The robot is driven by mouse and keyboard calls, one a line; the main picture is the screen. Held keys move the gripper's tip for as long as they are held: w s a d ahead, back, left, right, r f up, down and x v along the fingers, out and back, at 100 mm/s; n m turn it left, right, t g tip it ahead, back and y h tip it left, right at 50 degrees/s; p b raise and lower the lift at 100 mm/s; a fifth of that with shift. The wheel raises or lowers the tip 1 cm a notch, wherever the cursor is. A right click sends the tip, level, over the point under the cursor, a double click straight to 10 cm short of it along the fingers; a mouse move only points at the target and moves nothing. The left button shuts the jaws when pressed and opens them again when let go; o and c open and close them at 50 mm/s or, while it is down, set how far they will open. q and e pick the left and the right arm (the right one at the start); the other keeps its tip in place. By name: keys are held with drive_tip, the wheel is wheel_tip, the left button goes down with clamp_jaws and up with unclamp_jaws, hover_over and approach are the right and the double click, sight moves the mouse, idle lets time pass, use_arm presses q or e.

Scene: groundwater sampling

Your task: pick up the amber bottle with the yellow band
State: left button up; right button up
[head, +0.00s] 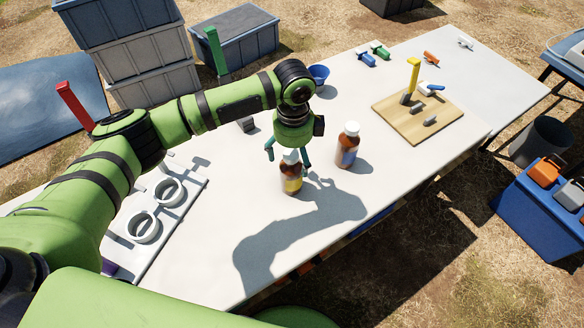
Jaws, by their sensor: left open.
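The amber bottle with the yellow band (291,180) stands upright on the white table. It has a pale cap, partly hidden by my gripper. My left gripper (288,157) points down right over this bottle, its teal fingers apart on either side of the cap. I cannot tell whether the fingers touch it. A second amber bottle with a blue band (347,150) stands upright just to the right. My right gripper is not in view.
A white rack with round holders (142,227) lies at the left of the table. A blue bowl (318,75) sits behind the gripper. A wooden board (417,120) with tools lies at the right. The table's front is clear.

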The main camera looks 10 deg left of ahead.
sight(291, 174)
use_arm(q)
drive_tip(key=f, duration=0.3)
drive_tip(key=shift+s+a+f+p, duration=0.15)
drive_tip(key=shift+s+a+p, duration=0.1)
drive_tip(key=shift+p, duration=0.05)
drive_tip(key=shift+w+f, duration=0.15)
drive_tip(key=shift+f, duration=0.05)
clamp_jaws()
drive_tip(key=shift+r, duration=0.1)
drive_tip(key=shift+r, duration=0.1)
